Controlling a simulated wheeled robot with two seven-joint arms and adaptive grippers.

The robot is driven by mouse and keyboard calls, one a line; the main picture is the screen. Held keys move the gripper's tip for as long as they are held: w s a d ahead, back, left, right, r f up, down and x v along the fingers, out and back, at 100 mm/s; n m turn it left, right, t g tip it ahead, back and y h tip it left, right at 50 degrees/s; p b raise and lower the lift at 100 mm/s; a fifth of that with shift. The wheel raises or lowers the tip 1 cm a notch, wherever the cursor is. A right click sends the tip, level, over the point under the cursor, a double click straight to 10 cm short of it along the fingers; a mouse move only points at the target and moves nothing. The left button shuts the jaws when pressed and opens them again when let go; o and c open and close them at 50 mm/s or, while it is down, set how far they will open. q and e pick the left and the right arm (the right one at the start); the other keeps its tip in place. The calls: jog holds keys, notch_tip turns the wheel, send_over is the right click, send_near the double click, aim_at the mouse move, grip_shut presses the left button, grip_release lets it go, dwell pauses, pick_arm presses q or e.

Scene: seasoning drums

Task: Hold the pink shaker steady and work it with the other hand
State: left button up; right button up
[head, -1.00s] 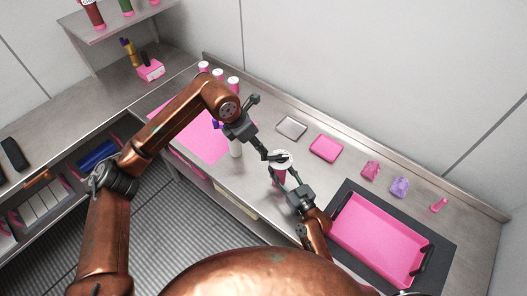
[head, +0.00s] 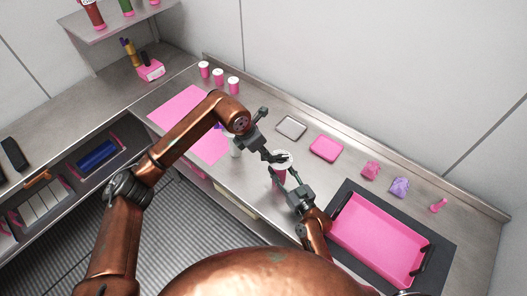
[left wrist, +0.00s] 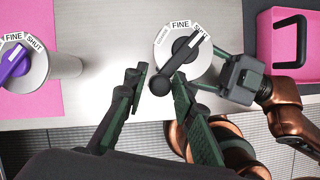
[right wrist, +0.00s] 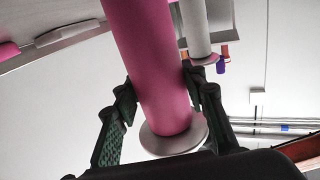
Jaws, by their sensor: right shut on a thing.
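The pink shaker (head: 277,172) stands upright on the counter, its white top partly hidden by my left gripper in the head view. In the left wrist view its dial (left wrist: 197,72) reads FINE and SHUT, with a third label partly legible. The dial's black lever (left wrist: 182,62) has its pointer end near SHUT and its round knob towards my gripper. My left gripper (left wrist: 158,76) is open above the dial, the knob between its fingertips. My right gripper (right wrist: 166,95) is shut around the pink shaker body (right wrist: 150,60).
A white shaker with a purple lever (left wrist: 18,62) stands close by on the left. Pink-and-white cups (head: 218,77) line the back. A metal dish (head: 291,128), a pink dish (head: 326,148) and a large pink tray (head: 340,222) lie to the right.

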pick_arm(q)
grip_shut()
dwell(0.3)
jog(key=shift+s+n, duration=0.1)
jog(key=shift+n, duration=0.2)
jog(key=shift+s+d+n+t+y, duration=0.4)
jog(key=shift+s+n, duration=0.3)
jog(key=shift+n, duration=0.85)
jog(key=shift+s+d+n+t+y, duration=0.4)
jog(key=shift+s+n+y, duration=0.25)
jog(key=shift+n, duration=0.85)
jog(key=shift+s+d+n+t+y, duration=0.35)
jog(key=shift+s+n, duration=0.45)
jog(key=shift+n, duration=0.75)
jog(key=shift+o, duration=1.9)
grip_release()
jog(key=shift+s, duration=0.1)
